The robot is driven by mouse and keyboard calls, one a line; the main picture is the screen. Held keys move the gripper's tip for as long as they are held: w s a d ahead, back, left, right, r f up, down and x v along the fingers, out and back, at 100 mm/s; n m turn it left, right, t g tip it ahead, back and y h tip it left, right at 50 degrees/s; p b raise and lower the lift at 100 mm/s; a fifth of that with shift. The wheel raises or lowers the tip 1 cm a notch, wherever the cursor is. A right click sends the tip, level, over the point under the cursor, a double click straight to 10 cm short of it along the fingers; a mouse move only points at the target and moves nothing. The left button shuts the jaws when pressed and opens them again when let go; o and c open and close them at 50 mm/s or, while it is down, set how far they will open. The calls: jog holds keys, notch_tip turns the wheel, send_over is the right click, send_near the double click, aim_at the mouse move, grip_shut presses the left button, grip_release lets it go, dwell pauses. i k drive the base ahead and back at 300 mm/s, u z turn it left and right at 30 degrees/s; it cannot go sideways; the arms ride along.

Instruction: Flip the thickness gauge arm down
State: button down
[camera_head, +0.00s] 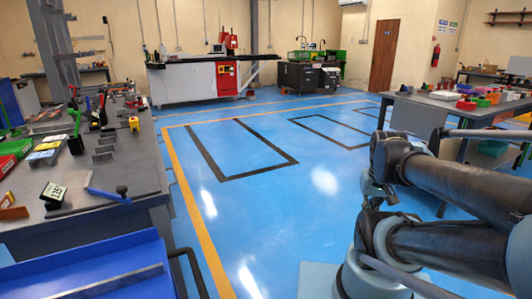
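No part in view is clearly marked as the thickness gauge. A blue bar with a black ball knob (107,193) lies low near the front right edge of the left workbench; I cannot tell whether it is the gauge arm. A small dark box with a lit digit display (53,193) stands to the left of it, tilted a little. My arm's dark links fill the right side and run out of the picture at the right edge. My gripper is not in view, so its distance from these things does not show.
The grey workbench (140,170) on the left holds several tools and small metal parts. A blue tray (90,270) stands in front of it. The blue floor (250,210) between the benches is clear. A white machine with a red panel (190,83) stands at the back.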

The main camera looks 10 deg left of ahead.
aim_at(101, 91)
jog(key=u, duration=0.1)
jog(key=i, duration=1.3)
jog(key=u, duration=0.7)
jog(key=i, duration=1.05)
jog(key=u, duration=1.2)
jog(key=i, duration=1)
jog(key=u, duration=0.5)
